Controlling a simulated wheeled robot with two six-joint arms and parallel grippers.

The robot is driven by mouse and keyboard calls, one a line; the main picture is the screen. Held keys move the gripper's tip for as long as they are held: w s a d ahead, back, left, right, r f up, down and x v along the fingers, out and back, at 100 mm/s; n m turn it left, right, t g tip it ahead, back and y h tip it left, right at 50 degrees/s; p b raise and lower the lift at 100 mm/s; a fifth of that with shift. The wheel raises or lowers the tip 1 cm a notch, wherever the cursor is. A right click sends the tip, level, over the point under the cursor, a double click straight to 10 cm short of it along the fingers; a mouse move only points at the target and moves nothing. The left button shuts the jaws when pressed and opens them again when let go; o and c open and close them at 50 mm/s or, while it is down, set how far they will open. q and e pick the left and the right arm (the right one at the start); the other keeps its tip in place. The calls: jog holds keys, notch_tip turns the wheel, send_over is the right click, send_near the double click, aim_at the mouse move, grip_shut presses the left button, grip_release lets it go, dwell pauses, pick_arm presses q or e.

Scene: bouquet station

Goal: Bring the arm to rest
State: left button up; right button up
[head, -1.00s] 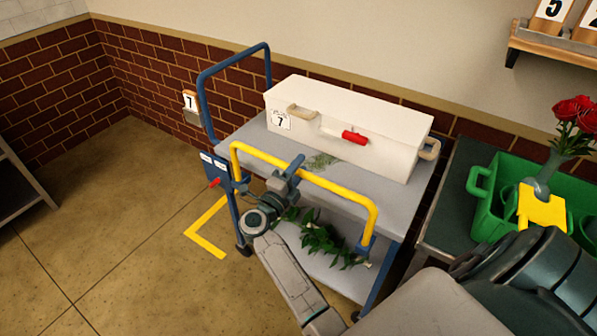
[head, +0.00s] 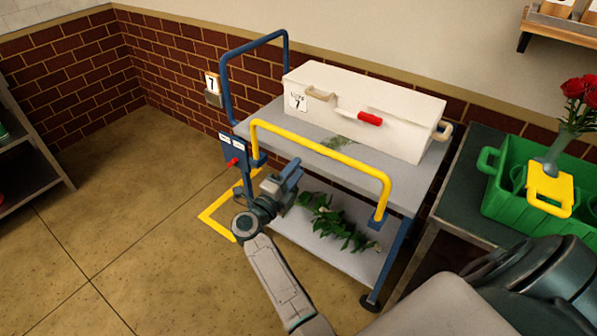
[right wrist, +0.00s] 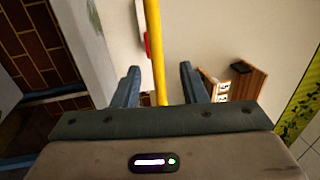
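My right gripper (head: 290,176) is in front of the cart's yellow handle rail (head: 325,155), slightly below it in the head view, with a small gap between them. In the right wrist view its two blue fingers (right wrist: 158,85) stand apart with nothing held. The yellow rail (right wrist: 154,40) shows between and beyond them. My left gripper is not in view.
The cart (head: 405,190) carries a white box (head: 370,110) with a red handle. Greenery (head: 340,225) lies on its lower shelf. A green crate (head: 510,210) and red roses (head: 578,90) are at the right. The floor at left is clear.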

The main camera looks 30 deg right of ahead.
dwell(0.5)
